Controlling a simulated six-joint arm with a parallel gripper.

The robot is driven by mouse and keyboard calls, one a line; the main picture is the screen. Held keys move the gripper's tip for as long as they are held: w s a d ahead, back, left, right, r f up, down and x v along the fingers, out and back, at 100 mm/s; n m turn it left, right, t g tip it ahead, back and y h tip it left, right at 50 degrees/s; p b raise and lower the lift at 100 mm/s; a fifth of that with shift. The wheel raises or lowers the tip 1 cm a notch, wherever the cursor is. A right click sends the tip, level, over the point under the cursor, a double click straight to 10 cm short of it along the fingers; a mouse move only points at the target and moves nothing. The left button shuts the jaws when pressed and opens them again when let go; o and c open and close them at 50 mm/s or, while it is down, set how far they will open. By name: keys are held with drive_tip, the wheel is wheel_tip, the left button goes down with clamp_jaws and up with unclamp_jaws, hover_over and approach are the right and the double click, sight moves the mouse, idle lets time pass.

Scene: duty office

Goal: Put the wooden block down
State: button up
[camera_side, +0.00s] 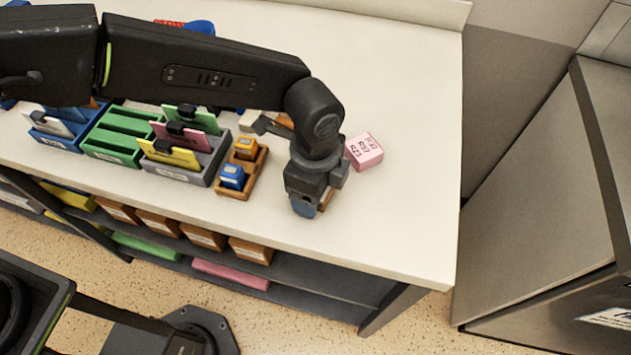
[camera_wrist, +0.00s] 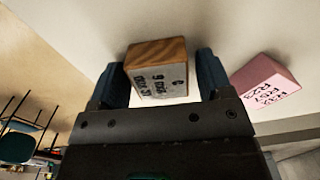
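The wooden block (camera_wrist: 158,83), with a white labelled face and a brown wood-grain side, is between the two fingers of my gripper (camera_wrist: 162,80) in the wrist view. A narrow gap shows between the block and the right finger; the left finger is very near it or touching. The fingers look open around the block. In the side view my gripper (camera_side: 308,205) points down at the pale counter (camera_side: 400,215), near its front edge. The block (camera_side: 327,198) is mostly hidden there behind the fingers. Its contact with the counter is not clear.
A pink labelled block (camera_side: 364,152) lies close, just right of my gripper. A wooden tray (camera_side: 259,170) with an orange and a blue block stands to the left, beside a grey card rack (camera_side: 205,170) and a green rack (camera_side: 118,135). The counter's right side is clear.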

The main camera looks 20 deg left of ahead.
drive_tip(key=shift+o, duration=0.3)
wheel_tip(320, 180, up, 14)
drive_tip(key=shift+s+d, duration=0.2)
drive_tip(key=shift+s, duration=0.15)
